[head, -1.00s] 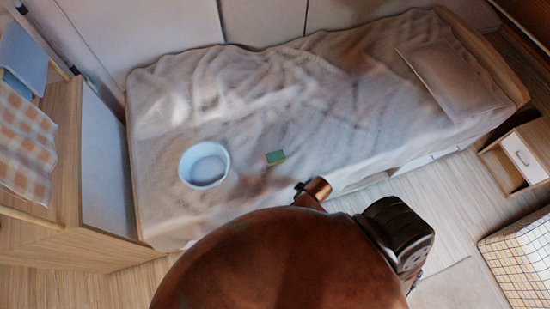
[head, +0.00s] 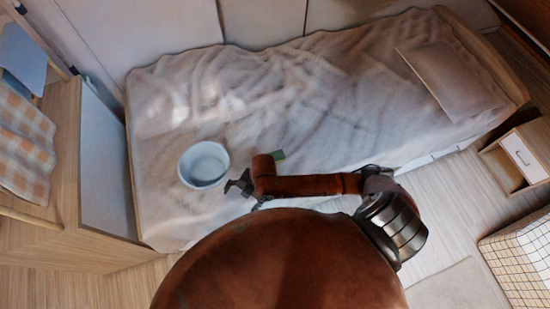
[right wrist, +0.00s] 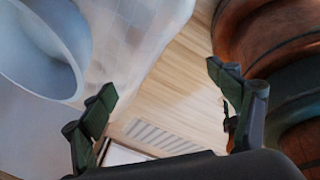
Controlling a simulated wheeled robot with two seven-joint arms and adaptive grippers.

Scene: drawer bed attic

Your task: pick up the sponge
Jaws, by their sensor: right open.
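The green sponge (head: 279,155) lies on the bed, partly hidden behind my right arm in the head view. My right gripper (head: 238,186) is over the near part of the bed, left of the sponge and just right of the white bucket (head: 204,164). In the right wrist view its two fingers (right wrist: 163,98) are spread wide with nothing between them. The bucket (right wrist: 45,45) fills the upper left there, and the sponge is not visible in that view. My left gripper is not in view.
The bed (head: 330,85) has a rumpled cover and a pillow (head: 452,78) at the far right. A wooden cabinet (head: 105,165) stands to the left. A nightstand (head: 520,157) and a checked basket (head: 518,262) are at the right. The bed's middle is clear.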

